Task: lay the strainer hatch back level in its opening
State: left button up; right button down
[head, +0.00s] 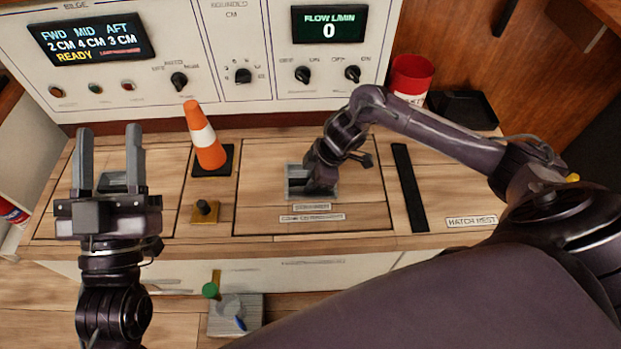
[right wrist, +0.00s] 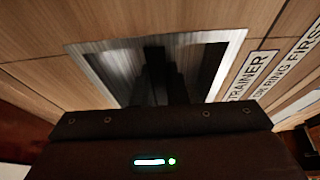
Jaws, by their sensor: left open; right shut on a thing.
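The strainer hatch (head: 355,212) is a wooden panel in the middle of the bench top, with label plates near its front edge. It looks about level with the wood around it, and dark seams show at its edges. My right gripper (head: 321,187) reaches down into the metal-framed recess (head: 296,171) in the hatch and is shut on the grip there, which the fingers mostly hide. My left gripper (head: 110,165) is open and empty, above the left panel.
An orange cone (head: 204,137) and a small brass block with a knob (head: 205,211) stand left of the hatch. A black strip (head: 409,187) and the "HATCH NEST" label (head: 471,221) lie to the right. A red can (head: 410,76) and black tray (head: 463,108) stand behind.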

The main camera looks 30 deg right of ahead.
jog(key=c, duration=1.4)
grip_release()
jog(key=shift+o, duration=0.2)
jog(key=shift+s+f, duration=0.1)
jog(key=p+v, duration=0.3)
jog(key=v, duration=0.5)
jog(key=shift+a, duration=0.1)
